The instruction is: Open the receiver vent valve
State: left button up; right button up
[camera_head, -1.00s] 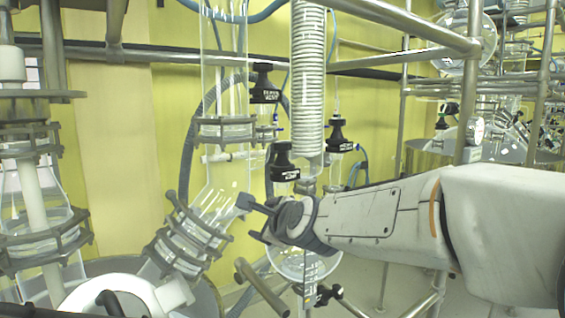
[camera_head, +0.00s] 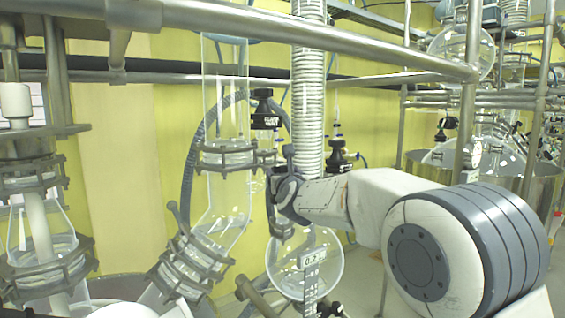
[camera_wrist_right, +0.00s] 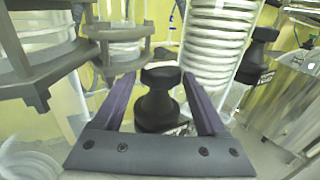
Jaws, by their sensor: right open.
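My right gripper (camera_head: 284,172) is raised in front of the lower end of the coiled glass column. In the right wrist view my right gripper (camera_wrist_right: 157,84) is open, with a dark finger on each side of a black valve knob (camera_wrist_right: 160,98). The knob has a wide top and a narrow neck; I see gaps between it and the fingers. In the head view my gripper hides this knob. Two similar black knobs, one upper (camera_head: 264,108) and one to the right (camera_head: 337,158), stand nearby. The round glass receiver flask (camera_head: 304,265) hangs below my gripper. My left gripper is out of view.
The coiled column (camera_head: 308,100) rises just behind my right gripper. A clamped glass tube (camera_head: 225,190) stands to its left. A metal rail (camera_head: 390,50) crosses above. Another black knob (camera_wrist_right: 258,55) shows right of the coil in the right wrist view.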

jog(key=shift+w+a+p, duration=0.1)
jog(key=shift+w+p, duration=0.3)
jog(key=shift+w, duration=0.7)
